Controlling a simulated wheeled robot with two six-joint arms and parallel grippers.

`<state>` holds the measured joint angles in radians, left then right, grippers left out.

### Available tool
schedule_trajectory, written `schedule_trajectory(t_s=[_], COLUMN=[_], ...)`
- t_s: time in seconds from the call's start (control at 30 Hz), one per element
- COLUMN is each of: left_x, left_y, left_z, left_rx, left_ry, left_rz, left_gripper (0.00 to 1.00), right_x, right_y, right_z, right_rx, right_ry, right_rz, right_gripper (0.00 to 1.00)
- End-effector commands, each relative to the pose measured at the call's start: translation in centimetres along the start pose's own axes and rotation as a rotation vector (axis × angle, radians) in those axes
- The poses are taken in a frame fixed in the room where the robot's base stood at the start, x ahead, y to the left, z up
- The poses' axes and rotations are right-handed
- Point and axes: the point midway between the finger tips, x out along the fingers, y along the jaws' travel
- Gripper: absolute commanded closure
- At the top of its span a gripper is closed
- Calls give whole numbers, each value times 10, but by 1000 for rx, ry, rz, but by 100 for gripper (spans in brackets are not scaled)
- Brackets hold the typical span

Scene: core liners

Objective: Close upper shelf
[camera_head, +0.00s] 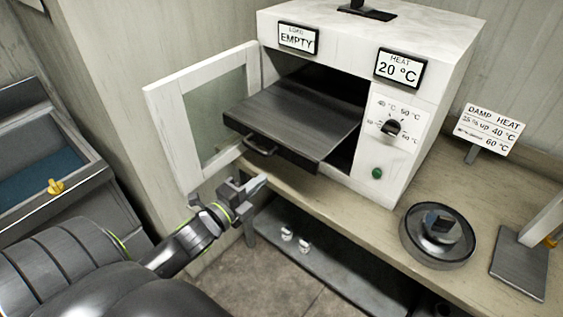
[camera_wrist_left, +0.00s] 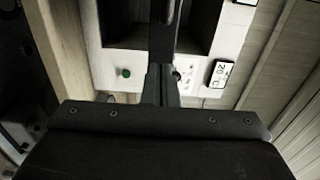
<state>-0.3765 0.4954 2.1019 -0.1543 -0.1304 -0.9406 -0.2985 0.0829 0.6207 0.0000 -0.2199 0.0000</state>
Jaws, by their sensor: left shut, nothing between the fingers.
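The upper shelf (camera_head: 300,112) is a dark flat tray pulled well out of the white oven (camera_head: 345,42), with a small bar handle (camera_head: 260,149) on its front edge. The oven's glazed door (camera_head: 205,115) stands open to the left. My left gripper (camera_head: 252,186) is shut and empty, in front of and below the handle, apart from it in the picture. In the left wrist view its fingers (camera_wrist_left: 162,82) are dark, with the oven front behind them. My right gripper is not in view.
The oven stands on a wooden bench (camera_head: 385,212). A round dark dish (camera_head: 437,235) and a damp heat sign (camera_head: 489,128) are to its right. The oven front has a dial (camera_head: 391,127) and green button (camera_head: 377,173). A low grey board (camera_head: 325,262) lies under the bench.

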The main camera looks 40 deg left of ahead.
Motion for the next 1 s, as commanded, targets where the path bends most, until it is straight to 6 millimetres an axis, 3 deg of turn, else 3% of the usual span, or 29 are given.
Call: schedule_trajectory(t_s=[0.2, 0.53, 0.73, 1.0], left_x=[28, 77, 89, 90], left_y=[0, -2, 0, 0], left_z=[0, 0, 0, 0], left_rx=[-2, -2, 0, 0], left_ry=[1, 0, 0, 1], left_rz=[-4, -1, 0, 0], left_gripper=[100, 100, 100, 100], right_x=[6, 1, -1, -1], right_y=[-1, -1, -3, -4], right_z=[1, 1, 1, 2], right_rx=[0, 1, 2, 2], right_ry=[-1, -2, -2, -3], right_rz=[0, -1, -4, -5], right_gripper=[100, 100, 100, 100])
